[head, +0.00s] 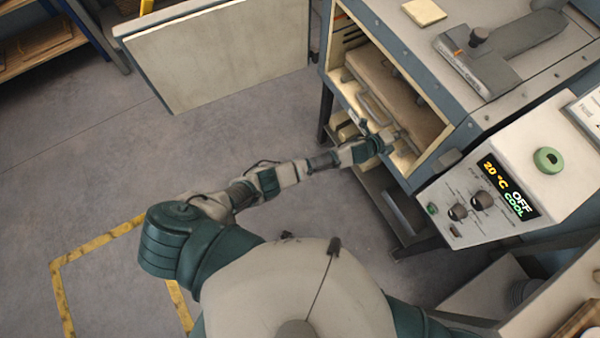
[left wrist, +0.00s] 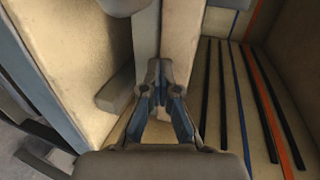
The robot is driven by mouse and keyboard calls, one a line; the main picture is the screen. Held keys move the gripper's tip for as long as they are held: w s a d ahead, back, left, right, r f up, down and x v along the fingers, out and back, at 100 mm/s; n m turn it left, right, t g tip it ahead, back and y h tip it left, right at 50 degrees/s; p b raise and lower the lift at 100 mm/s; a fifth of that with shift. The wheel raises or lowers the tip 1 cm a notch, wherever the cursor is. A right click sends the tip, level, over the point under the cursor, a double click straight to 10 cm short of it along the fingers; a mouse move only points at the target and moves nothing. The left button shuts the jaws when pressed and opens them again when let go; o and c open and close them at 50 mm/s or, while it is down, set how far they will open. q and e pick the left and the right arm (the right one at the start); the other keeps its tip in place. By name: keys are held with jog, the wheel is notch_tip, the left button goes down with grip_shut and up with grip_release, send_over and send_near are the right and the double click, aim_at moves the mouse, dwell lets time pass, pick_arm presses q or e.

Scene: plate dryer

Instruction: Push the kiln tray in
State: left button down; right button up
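The kiln tray (head: 385,82) is a tan slab with a grey front handle. In the head view it lies inside the open kiln chamber, with its front near the opening. My left gripper (head: 388,136) reaches into the lower part of the opening, close to the tray's front. In the left wrist view my left gripper (left wrist: 159,88) has its fingertips close together, against pale beams, with nothing clearly held between them. Whether it touches the tray is hidden. My right gripper is out of view.
The kiln door (head: 222,50) stands swung open at the left. The control panel (head: 480,195) on the right reads 20 °C, OFF, COOL. The chamber's side walls are close around my left gripper. The floor (head: 90,150) to the left is clear.

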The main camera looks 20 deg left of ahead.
pick_arm(q)
jog(key=shift+w+d, duration=0.1)
jog(key=shift+w, duration=0.15)
jog(key=shift+r, duration=0.15)
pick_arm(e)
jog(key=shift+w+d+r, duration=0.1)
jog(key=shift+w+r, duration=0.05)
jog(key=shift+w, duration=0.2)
pick_arm(q)
jog(key=shift+w+r, duration=0.1)
jog(key=shift+r, duration=0.05)
